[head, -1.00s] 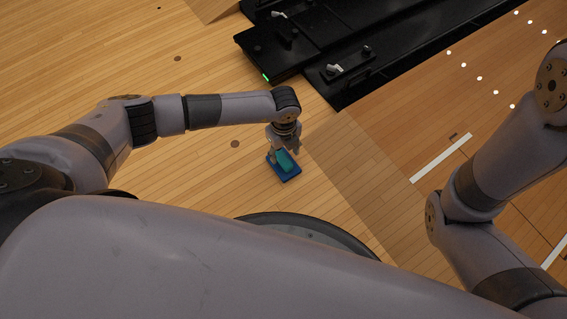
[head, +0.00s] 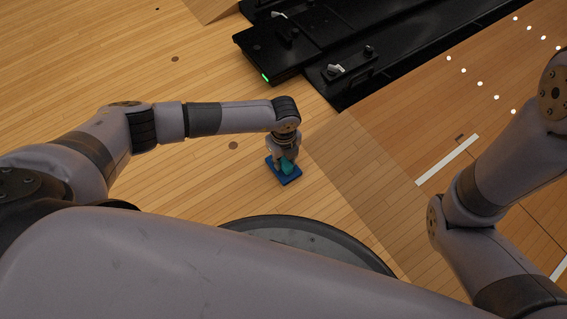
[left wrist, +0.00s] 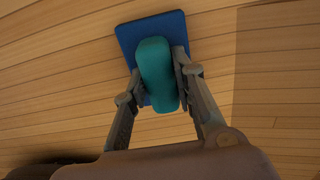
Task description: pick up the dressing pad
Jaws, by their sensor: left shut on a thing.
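The dressing pad (head: 288,166) is a teal, rounded block. It also shows in the left wrist view (left wrist: 157,72), between the two fingers. Under it is a flat blue tray or board (head: 287,180), which also shows in the left wrist view (left wrist: 134,36). My left gripper (head: 282,160) points down over the blue board and is shut on the pad, with one finger on each side in the left wrist view (left wrist: 160,92). Whether the pad touches the board or is just above it, I cannot tell. My right gripper is out of view; only its arm shows.
The wooden floor (head: 200,60) around the blue board is clear. A black machine with a green light (head: 268,66) stands beyond at the top. A white line (head: 447,160) marks the floor on the right.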

